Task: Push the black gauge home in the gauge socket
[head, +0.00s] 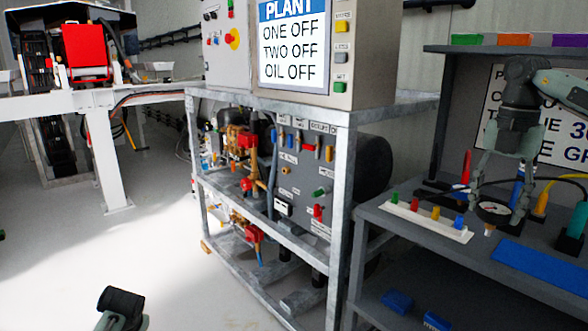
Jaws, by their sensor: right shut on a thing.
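My right gripper (503,212) reaches down over the bench at the right, its fingers pointing down. It is shut on the black gauge (494,212), a small round dial with a black rim and a pale face tilted up toward me. A short copper-coloured piece (488,231) shows just under the gauge. The gauge and fingers hide the gauge socket, so I cannot tell how deep the gauge sits or whether it touches the socket.
A white rack (425,221) with coloured pegs stands left of the gauge. A blue mat (540,267) lies in front. The pump frame (340,190) is further left.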

